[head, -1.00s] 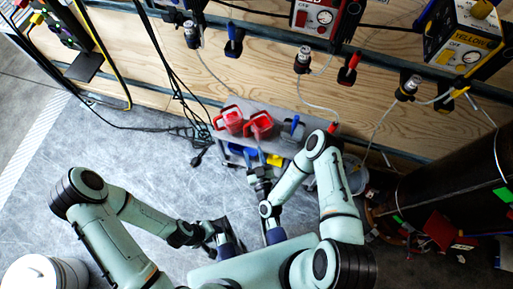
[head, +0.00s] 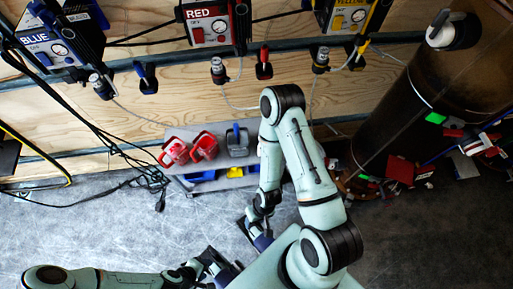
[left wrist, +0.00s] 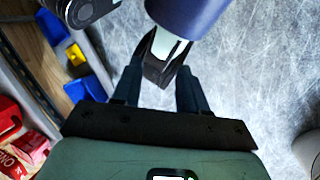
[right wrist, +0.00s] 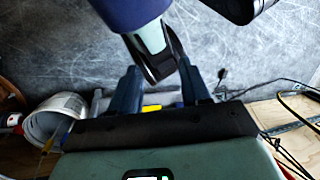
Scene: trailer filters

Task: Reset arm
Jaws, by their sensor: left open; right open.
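My left gripper (head: 217,264) is low in the head view, held above the grey floor. In the left wrist view its two fingers (left wrist: 160,88) stand apart with nothing held between them. My right gripper (head: 253,228) is just right of it in the head view, in front of a small grey cart (head: 180,132). In the right wrist view its fingers (right wrist: 160,88) are also apart and empty. Part of each gripper is hidden by my own arm links in the head view.
The cart carries two red containers (head: 204,146) and a grey one (head: 237,139), with blue and yellow bins below. Control boxes, including a red one (head: 209,24), hang on the plywood wall. A large dark cylinder (head: 415,115) and clutter stand right. Floor at left is mostly clear.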

